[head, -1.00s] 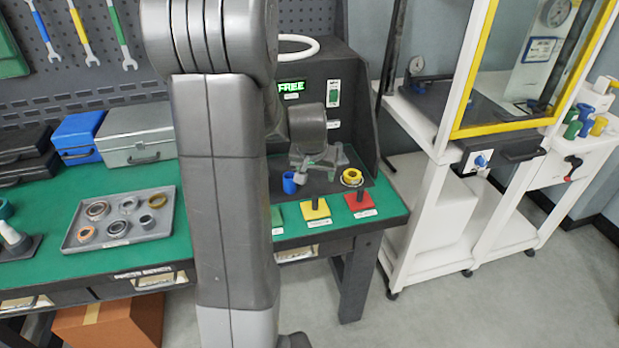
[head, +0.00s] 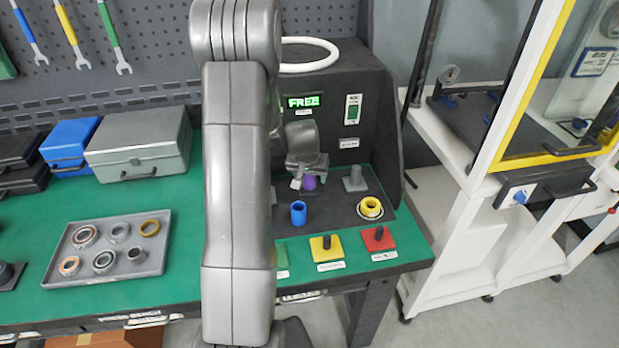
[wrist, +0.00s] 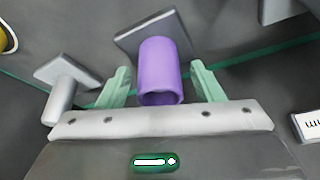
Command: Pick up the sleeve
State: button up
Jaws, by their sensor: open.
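A purple sleeve (wrist: 160,70) stands between the fingers of my gripper (wrist: 160,82) in the wrist view, with a grey square plate (wrist: 133,43) behind it. Gaps show between the sleeve and both pale green fingers, so my gripper is open around it and not holding it. In the head view only a small part of the purple sleeve (head: 309,183) shows under my gripper (head: 302,180). A blue sleeve (head: 298,213) stands on the dark panel just in front of it.
A grey peg stand (wrist: 62,95) is left of the gripper in the wrist view. A yellow ring (head: 371,206) sits at the panel's right. Yellow (head: 327,250) and red (head: 379,241) plates with black knobs lie in front. A tray of rings (head: 118,240) lies at left.

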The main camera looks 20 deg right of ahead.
jog(key=shift+f, duration=0.15)
jog(key=c, duration=1.3)
jog(key=shift+w, duration=0.1)
